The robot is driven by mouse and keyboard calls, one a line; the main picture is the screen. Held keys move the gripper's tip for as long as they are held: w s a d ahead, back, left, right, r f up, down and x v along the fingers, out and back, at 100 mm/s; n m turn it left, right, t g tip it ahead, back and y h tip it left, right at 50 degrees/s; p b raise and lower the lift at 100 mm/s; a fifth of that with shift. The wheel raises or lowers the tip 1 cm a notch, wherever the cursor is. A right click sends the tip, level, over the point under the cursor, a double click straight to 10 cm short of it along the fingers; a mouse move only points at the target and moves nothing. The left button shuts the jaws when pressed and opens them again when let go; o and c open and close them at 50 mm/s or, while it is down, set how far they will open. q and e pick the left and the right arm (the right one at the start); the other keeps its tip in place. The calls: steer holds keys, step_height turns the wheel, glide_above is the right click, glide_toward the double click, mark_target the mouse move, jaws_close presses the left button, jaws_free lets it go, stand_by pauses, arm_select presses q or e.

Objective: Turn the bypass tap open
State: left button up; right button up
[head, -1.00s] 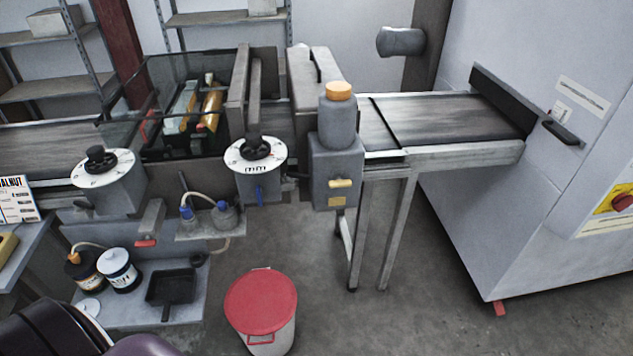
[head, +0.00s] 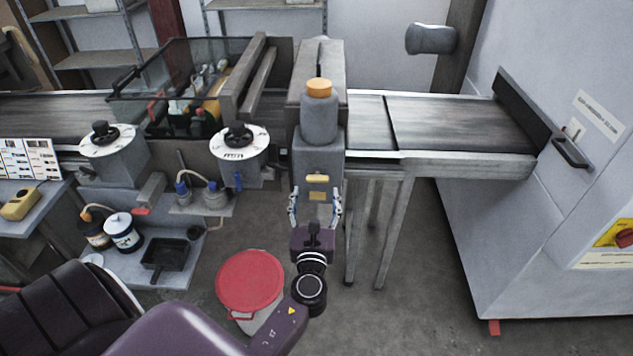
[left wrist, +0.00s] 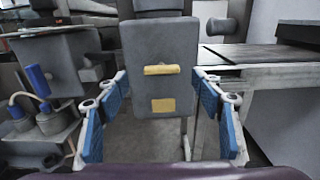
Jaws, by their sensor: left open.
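A grey box (head: 300,160) with a grey, orange-capped bottle (head: 319,118) on top carries a short yellow handle (head: 317,179), lying level, and a yellow plate (head: 318,195) below it. No readable label names the handle as the bypass tap. In the left wrist view the handle (left wrist: 162,70) and plate (left wrist: 163,105) face me, centred between my fingers. My left gripper (head: 315,200) is open and empty in front of the box, its blue-padded fingers spread to either side; in the left wrist view it (left wrist: 161,112) appears apart from the handle. My right gripper is not in view.
A red-tipped lever (head: 141,211) is farther left. A red-lidded bin (head: 249,281) stands on the floor beside my left arm. The conveyor (head: 450,125) and its legs are to the right.

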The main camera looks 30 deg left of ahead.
mark_target(317, 181)
arm_select(q)
steer(key=x, duration=0.5)
steer(key=shift+w+d+f+p, duration=0.1)
steer(key=shift+p, duration=0.2)
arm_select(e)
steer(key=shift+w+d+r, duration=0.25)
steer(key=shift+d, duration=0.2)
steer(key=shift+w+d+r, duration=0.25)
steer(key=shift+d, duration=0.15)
arm_select(q)
steer(key=c, duration=1.2)
steer(key=shift+o, duration=0.2)
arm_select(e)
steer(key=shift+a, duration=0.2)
